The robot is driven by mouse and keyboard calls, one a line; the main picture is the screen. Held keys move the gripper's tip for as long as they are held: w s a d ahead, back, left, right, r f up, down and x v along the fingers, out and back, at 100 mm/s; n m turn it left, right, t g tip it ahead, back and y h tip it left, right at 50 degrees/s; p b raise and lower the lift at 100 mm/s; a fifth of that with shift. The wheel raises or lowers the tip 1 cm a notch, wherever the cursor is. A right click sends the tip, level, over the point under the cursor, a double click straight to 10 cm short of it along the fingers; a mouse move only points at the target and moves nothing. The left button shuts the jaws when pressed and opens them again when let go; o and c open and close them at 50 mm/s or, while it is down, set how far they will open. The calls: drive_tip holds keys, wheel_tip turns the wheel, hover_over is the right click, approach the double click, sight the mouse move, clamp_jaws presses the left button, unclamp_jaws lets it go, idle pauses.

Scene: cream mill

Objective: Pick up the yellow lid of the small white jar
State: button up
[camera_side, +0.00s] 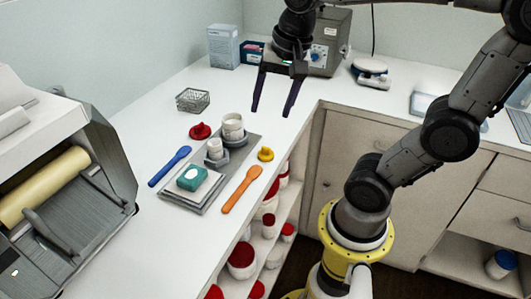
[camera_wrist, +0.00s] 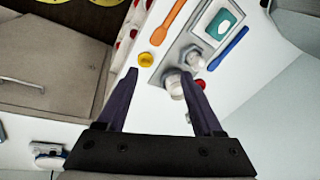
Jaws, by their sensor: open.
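The yellow lid (camera_side: 265,154) lies on the white counter near its front edge, to the right of the grey tray. The small white jar (camera_side: 214,149) stands open in a grey holder on the tray, beside a larger white jar (camera_side: 233,127). In the wrist view the larger jar (camera_wrist: 173,85) is partly behind the right finger. My gripper (camera_side: 273,112) is open and empty, raised above the counter and behind the lid in the side view. Its dark fingers (camera_wrist: 160,90) are wide apart.
A wire basket (camera_side: 192,100) stands behind. A roller machine (camera_side: 60,190) fills the left. Shelves open below the counter edge.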

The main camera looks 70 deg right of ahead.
sight(266, 147)
drive_tip(key=w+d+f+m+g, duration=0.3)
drive_tip(key=w+d+f+m, duration=0.25)
drive_tip(key=d, duration=0.25)
drive_tip(key=f, duration=1.3)
drive_tip(key=shift+s+a+f, duration=0.15)
drive_tip(key=shift+s+a, duration=0.25)
drive_tip(key=c, duration=1)
drive_tip(key=shift+o, duration=0.2)
